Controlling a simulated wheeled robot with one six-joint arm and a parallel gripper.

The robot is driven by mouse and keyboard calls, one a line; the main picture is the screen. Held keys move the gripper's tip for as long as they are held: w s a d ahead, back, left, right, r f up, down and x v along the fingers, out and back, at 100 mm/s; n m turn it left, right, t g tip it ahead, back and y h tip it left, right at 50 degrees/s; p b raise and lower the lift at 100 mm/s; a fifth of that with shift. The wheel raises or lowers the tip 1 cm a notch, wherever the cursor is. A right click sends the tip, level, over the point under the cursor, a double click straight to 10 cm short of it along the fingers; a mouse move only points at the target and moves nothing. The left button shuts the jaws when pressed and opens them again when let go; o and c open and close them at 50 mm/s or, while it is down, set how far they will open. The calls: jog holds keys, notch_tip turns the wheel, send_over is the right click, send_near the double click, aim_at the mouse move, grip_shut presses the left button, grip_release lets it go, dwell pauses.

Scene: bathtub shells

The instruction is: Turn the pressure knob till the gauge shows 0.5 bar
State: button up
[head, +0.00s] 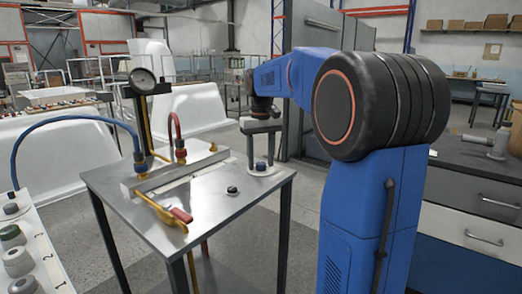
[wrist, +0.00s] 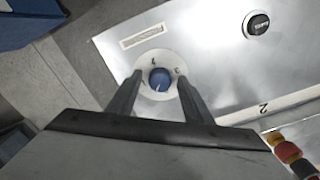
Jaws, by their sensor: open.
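The blue pressure knob (wrist: 159,78) sits on a round white dial plate (wrist: 151,61) with printed marks and has a pale pointer line. In the head view the knob (head: 260,165) is at the right end of the metal table. My gripper (head: 261,150) points down over it. In the wrist view my gripper (wrist: 158,85) is open, with one finger on each side of the knob; I cannot tell whether they touch it. The round gauge (head: 142,80) stands on a post at the table's back left. Its needle is too small to read.
The metal table (head: 215,208) also bears a small black knob (head: 232,190), a yellow lever with a red grip (head: 180,214), and red and blue hoses. A panel with several knobs (head: 18,262) is at the lower left. A drawer cabinet (head: 480,200) stands at right.

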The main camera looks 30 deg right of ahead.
aim_at(261, 163)
notch_tip(261, 163, up, 17)
dwell(0.5)
jog(key=shift+r, duration=0.1)
dwell(0.4)
jog(key=s+a+f+t, duration=0.1)
jog(key=s+a+f, duration=0.4)
jog(key=s+f, duration=0.5)
jog(key=s+a+f+n+t, duration=0.1)
jog(key=s+a+f, duration=0.4)
jog(key=s+f, duration=0.5)
jog(key=s+a+f+n+t, duration=0.1)
jog(key=s+a+f, duration=0.4)
jog(key=s+f, duration=0.5)
jog(key=shift+f+t, duration=0.7)
jog(key=shift+t, duration=0.2)
jog(key=shift+a, duration=0.1)
jog(key=shift+c, duration=0.3)
dwell(1.8)
